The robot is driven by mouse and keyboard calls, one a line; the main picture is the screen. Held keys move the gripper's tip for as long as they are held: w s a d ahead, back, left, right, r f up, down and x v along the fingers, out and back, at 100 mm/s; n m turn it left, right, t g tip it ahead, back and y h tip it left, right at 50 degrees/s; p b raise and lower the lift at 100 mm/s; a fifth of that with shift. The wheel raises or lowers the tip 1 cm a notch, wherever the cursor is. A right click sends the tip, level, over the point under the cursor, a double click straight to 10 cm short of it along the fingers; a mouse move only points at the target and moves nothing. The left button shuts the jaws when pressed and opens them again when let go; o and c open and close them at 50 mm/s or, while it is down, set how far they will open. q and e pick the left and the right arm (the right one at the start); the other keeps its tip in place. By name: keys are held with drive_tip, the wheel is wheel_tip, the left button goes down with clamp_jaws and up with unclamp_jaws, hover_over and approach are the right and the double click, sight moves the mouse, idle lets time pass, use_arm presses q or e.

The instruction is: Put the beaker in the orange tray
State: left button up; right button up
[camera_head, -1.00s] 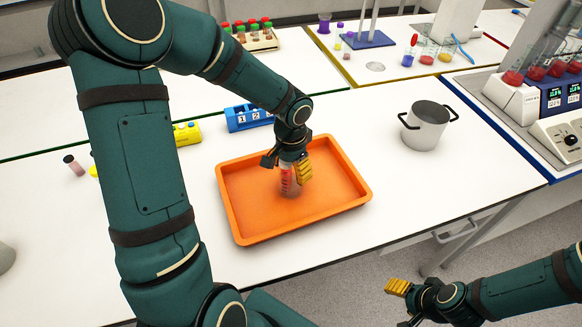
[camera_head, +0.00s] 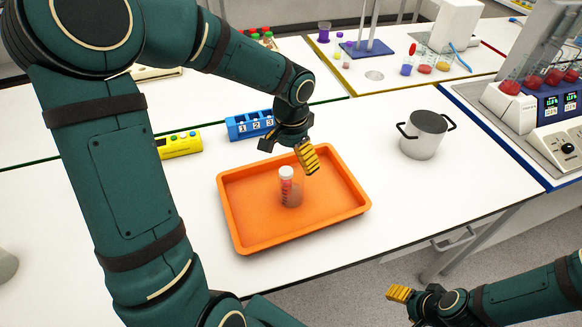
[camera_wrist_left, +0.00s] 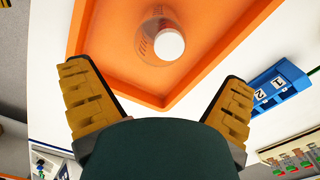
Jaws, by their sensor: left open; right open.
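The beaker, a clear vessel with red markings and a white top (camera_head: 288,187), stands upright on the floor of the orange tray (camera_head: 238,222), near its middle. In the left wrist view the beaker (camera_wrist_left: 161,42) shows from above inside the orange tray (camera_wrist_left: 112,64). My left gripper (camera_head: 288,153) is open and empty, above and behind the beaker, apart from it. Its yellow fingers spread wide in the left wrist view (camera_wrist_left: 160,105). My right gripper (camera_head: 403,307) is open and empty at the lower right, off the table's front edge.
A blue numbered block (camera_head: 248,125) and a yellow device (camera_head: 180,144) stand behind the tray. A grey pot with black handles (camera_head: 424,137) stands to its right. The table between tray and pot is clear. Lab equipment (camera_head: 545,110) fills the far right.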

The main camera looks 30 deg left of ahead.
use_arm(q)
wheel_tip(320, 180, up, 4)
drive_tip(key=shift+r, duration=0.1)
idle(0.7)
